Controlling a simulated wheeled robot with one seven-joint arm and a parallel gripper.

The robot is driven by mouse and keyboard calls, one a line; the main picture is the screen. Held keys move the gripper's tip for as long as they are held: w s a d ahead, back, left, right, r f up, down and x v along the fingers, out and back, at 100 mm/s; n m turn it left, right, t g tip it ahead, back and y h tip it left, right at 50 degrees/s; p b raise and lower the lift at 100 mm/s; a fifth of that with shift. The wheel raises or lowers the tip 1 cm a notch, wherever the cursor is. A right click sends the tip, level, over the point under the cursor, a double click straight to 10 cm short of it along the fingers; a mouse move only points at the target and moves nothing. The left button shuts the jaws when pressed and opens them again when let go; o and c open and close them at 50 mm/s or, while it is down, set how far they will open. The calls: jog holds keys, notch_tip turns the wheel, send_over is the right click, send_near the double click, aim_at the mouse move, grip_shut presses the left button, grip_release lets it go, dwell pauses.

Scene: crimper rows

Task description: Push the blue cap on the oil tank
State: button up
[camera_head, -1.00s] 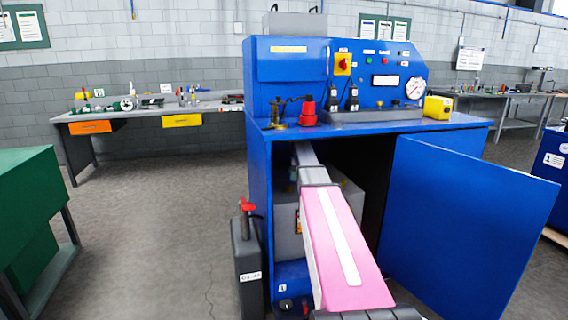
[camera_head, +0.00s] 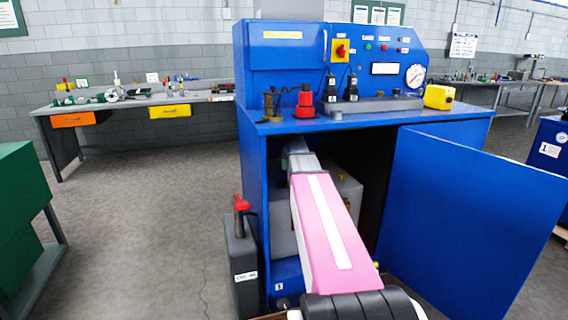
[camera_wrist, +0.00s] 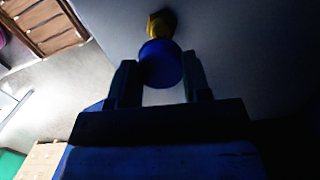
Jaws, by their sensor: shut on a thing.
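The blue round cap (camera_wrist: 160,65) sits between the two fingertips of my gripper (camera_wrist: 159,80) in the wrist view, and the fingers are shut on it. A yellow fitting (camera_wrist: 161,24) shows just beyond the cap, against a grey surface that is probably the tank's side. In the head view my arm reaches into the open lower cabinet of the blue machine (camera_head: 258,190), beside a grey tank-like box (camera_head: 349,191). My gripper and the cap are hidden there by my arm and the cabinet. How far the cap is pressed cannot be told.
The blue cabinet door (camera_head: 470,225) stands open on the right. A dark can (camera_head: 243,270) with a red top stands by the machine's left side. A red-topped bottle (camera_head: 305,100) and a yellow box (camera_head: 439,97) are on the machine's counter. The floor at left is mostly clear.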

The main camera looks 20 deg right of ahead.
jog(key=shift+f, duration=2.8)
jog(key=shift+f, duration=1.5)
jog(key=o, duration=1)
jog(key=shift+c, duration=0.2)
jog(key=r, duration=0.5)
jog(key=d+r, duration=0.1)
jog(key=r, duration=0.1)
jog(key=shift+s+r, duration=0.1)
jog(key=shift+r, duration=0.1)
jog(key=shift+s, duration=0.1)
